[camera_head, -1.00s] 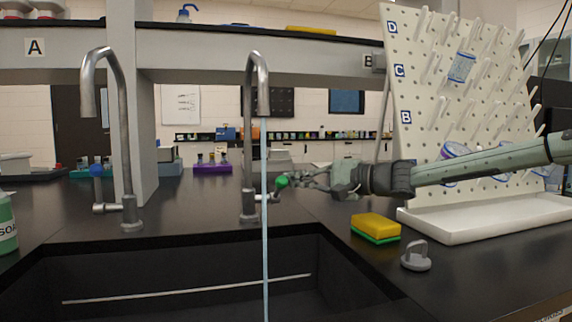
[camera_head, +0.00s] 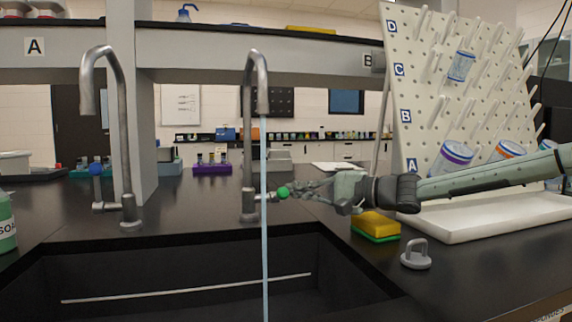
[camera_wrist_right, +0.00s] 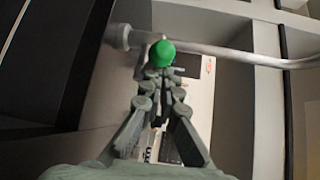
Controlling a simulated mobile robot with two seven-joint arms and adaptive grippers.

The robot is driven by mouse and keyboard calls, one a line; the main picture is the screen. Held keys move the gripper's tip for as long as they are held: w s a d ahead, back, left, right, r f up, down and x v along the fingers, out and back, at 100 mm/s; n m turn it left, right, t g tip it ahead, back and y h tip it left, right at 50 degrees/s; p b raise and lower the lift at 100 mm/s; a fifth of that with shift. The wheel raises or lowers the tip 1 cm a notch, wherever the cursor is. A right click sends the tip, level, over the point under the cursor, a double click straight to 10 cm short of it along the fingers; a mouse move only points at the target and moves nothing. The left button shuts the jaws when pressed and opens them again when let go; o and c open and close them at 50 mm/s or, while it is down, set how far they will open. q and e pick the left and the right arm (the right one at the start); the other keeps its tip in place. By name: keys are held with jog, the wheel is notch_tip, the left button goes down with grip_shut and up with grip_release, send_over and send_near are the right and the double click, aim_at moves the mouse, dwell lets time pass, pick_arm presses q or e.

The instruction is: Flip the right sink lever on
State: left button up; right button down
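The right tap (camera_head: 248,130) is a grey gooseneck with a thin blue stream of water (camera_head: 264,220) falling from its spout into the sink. Its lever ends in a green knob (camera_head: 283,192), low on the tap's right side. My right gripper (camera_head: 293,190) reaches in from the right, its fingertips beside the knob. In the right wrist view the fingers (camera_wrist_right: 160,78) converge and look shut, with the green knob (camera_wrist_right: 162,53) just beyond the tips; whether they touch is unclear. The left tap (camera_head: 124,130) has a blue knob (camera_head: 96,169) and no water. My left gripper is out of view.
The black sink (camera_head: 190,260) lies in front of the taps. A yellow and green sponge (camera_head: 375,225) and a grey stopper (camera_head: 416,256) sit right of it, below my arm. A white pegboard rack (camera_head: 440,90) stands at right. A soap bottle (camera_head: 6,222) is at far left.

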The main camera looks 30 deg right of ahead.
jog(key=shift+s+a+f, duration=0.15)
jog(key=shift+s+f, duration=0.05)
jog(key=v, duration=1.1)
jog(key=shift+w+r, duration=0.15)
jog(key=shift+r, duration=0.05)
jog(key=shift+s+d, duration=0.45)
